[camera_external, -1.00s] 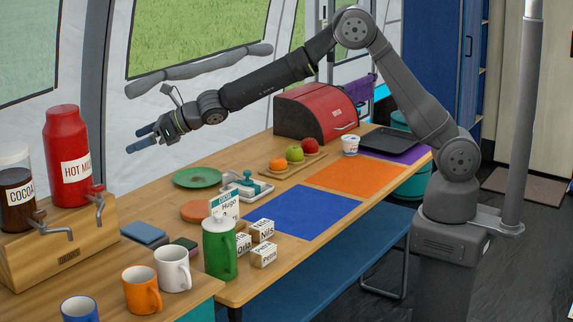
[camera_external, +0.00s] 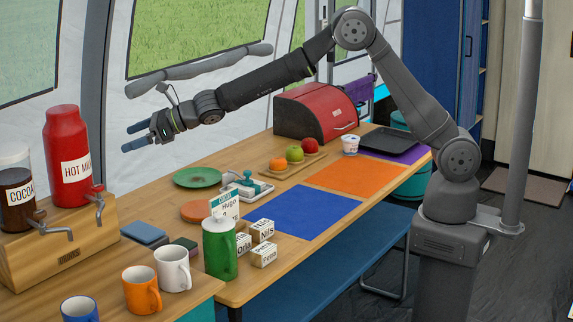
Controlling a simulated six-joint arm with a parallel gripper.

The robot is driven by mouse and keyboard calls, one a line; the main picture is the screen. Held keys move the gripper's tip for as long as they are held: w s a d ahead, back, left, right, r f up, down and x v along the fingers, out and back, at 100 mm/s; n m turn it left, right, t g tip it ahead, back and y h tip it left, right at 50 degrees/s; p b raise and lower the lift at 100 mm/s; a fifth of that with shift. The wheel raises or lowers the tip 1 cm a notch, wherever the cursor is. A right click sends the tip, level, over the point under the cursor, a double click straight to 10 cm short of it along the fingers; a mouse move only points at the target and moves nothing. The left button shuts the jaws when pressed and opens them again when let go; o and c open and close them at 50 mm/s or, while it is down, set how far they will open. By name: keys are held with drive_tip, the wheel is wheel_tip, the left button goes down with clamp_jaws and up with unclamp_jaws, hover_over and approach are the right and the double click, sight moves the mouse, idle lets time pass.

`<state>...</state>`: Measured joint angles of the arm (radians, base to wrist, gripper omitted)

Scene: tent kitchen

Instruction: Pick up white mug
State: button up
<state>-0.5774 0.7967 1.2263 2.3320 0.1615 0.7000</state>
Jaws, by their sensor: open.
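The white mug (camera_external: 173,269) stands upright at the lower left, near the front corner of the wooden counter, between the orange mug (camera_external: 141,290) and the green canister (camera_external: 219,249). Its handle points to the right. My gripper (camera_external: 130,137) is open and empty, with its two blue fingers pointing left. It is raised well above the counter, above and behind the mug in the picture, and touches nothing.
A blue mug (camera_external: 80,309) is at the bottom edge. A wooden dispenser stand (camera_external: 75,252) with taps, a red hot milk bottle (camera_external: 66,158) and a cocoa jar (camera_external: 17,190) stands to the left. Blue and dark sponges (camera_external: 144,233) lie behind the white mug. Small name boxes (camera_external: 263,254) sit right of the canister.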

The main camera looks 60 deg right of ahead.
drive_tip(key=s+a+r+n+g+y, duration=0.35)
drive_tip(key=s+a+n, duration=0.3)
drive_tip(key=a, duration=0.45)
drive_tip(key=n+g+h, duration=0.8)
drive_tip(key=n+g, duration=0.2)
drive_tip(key=n, duration=0.7)
hover_over(174, 270)
drive_tip(key=w+a, duration=0.1)
wheel_tip(174, 270, down, 8)
drive_tip(key=w+d+t+h, duration=0.1)
drive_tip(key=d+t+h, duration=0.2)
drive_tip(key=h, duration=0.2)
drive_tip(key=shift+n, duration=0.35)
wheel_tip(174, 270, down, 18)
drive_tip(key=shift+w+d+r, duration=0.1)
drive_tip(key=shift+d+r, duration=0.05)
drive_tip(key=shift+r, duration=0.1)
drive_tip(key=c, duration=1.1)
